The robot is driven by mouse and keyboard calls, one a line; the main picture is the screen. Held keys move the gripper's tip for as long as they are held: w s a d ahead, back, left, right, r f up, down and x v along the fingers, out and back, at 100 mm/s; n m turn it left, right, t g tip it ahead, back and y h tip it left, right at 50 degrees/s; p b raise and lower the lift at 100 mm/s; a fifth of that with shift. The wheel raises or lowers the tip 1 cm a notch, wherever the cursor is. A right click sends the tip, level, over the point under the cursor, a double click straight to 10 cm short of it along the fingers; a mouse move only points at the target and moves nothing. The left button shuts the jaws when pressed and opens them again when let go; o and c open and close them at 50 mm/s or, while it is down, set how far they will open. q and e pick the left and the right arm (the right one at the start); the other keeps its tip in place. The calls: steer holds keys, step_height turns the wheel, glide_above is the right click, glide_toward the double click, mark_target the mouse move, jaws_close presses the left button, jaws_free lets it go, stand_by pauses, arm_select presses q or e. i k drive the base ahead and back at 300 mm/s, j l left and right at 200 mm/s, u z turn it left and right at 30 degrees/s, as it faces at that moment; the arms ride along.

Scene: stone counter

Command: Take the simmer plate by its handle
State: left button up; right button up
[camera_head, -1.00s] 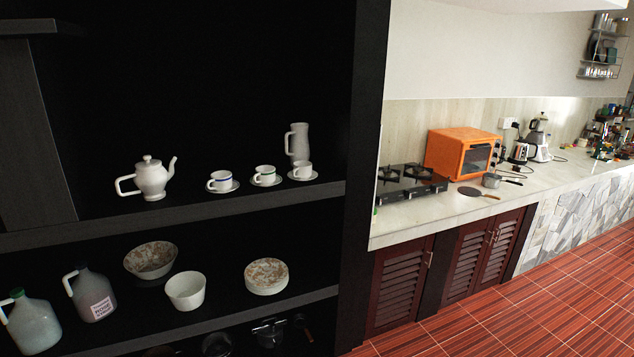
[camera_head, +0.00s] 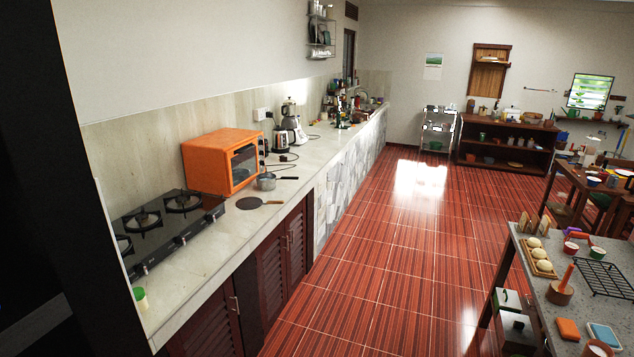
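The simmer plate (camera_head: 249,203) looks like a flat, dark round disc with a short handle (camera_head: 273,202) pointing right. It lies on the stone counter (camera_head: 217,238), in front of the orange oven and to the right of the gas hob. A small grey saucepan (camera_head: 266,182) stands just behind it, its dark handle also pointing right. Neither of my grippers shows in the head view.
The black gas hob (camera_head: 160,232) and orange oven (camera_head: 222,161) stand on the counter. A green-and-white cup (camera_head: 140,297) is near its front end. A dark cabinet side (camera_head: 75,160) is close at left. Tiled floor (camera_head: 400,260) is open; a table (camera_head: 570,290) stands right.

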mark_target(248, 202)
steer(key=i+l+z, duration=0.1)
steer(key=i+z, duration=0.25)
steer(key=i, duration=1.2)
